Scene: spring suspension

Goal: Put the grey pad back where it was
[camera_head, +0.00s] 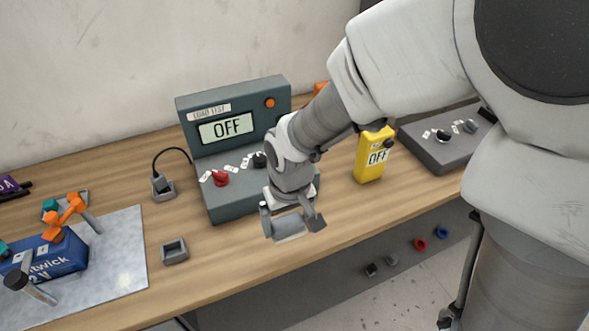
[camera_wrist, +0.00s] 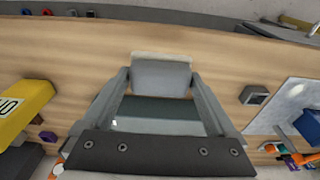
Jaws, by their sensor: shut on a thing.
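My gripper (camera_head: 292,222) is shut on a flat grey pad with a pale edge, held above the front part of the wooden bench. The grey pad (camera_head: 289,228) shows between the fingers in the head view. In the wrist view the grey pad (camera_wrist: 161,75) spans the gap between the two fingertips. Its underside and any contact with the bench cannot be made out. A small, empty-looking grey square holder (camera_head: 174,259) sits on the bench to the left of my gripper; the holder also shows in the wrist view (camera_wrist: 254,95).
A green-grey load tester (camera_head: 227,128) reading OFF stands behind my gripper. A yellow meter (camera_head: 370,165) stands to the right. A grey mat (camera_head: 127,225) with a blue box (camera_head: 62,255) and tools lies left. Bare bench lies between the holder and gripper.

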